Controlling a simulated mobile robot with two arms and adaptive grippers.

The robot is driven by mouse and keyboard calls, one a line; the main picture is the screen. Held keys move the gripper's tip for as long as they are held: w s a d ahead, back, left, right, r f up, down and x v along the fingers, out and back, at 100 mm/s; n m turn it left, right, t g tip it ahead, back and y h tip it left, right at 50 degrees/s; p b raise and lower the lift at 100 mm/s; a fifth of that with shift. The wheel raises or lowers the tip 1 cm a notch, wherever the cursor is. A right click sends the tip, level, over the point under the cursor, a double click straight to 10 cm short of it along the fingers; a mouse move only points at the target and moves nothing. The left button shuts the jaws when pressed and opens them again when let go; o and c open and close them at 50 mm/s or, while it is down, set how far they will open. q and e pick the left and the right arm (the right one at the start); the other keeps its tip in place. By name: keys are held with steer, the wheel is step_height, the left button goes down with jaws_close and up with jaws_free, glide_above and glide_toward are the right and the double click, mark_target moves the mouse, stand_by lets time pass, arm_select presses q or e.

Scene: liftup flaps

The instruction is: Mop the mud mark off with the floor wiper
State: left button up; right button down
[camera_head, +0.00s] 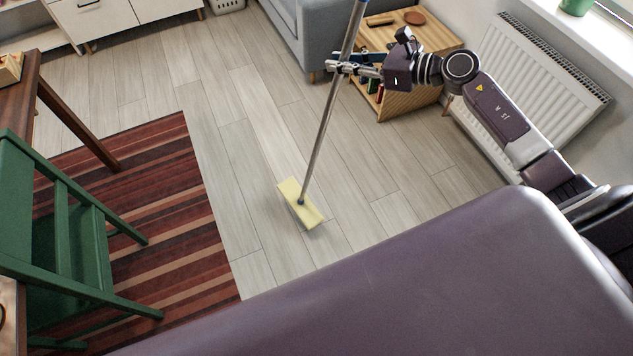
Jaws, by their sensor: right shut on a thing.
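The floor wiper (321,143) has a long metal pole and a flat yellow head (300,205). Its head is on the pale plank floor, and the pole leans up and to the right. My right gripper (335,67) is shut on the pole high above the head. I see no mud mark on the visible floor; whether one lies under the yellow head is hidden. My left gripper is not in view.
A striped red rug (160,215) lies left of the wiper, with a green chair (75,225) and wooden table (75,125). A wooden side table (425,45), grey sofa (300,35) and white radiator (530,75) stand behind. Planks around the head are clear.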

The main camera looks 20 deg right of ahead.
steer(key=shift+r, duration=0.1)
steer(key=s+d+r+b, duration=0.3)
steer(key=s+d, duration=0.9)
steer(key=d, duration=0.4)
steer(key=shift+s, duration=0.2)
steer(key=shift+a, duration=0.1)
stand_by(0.5)
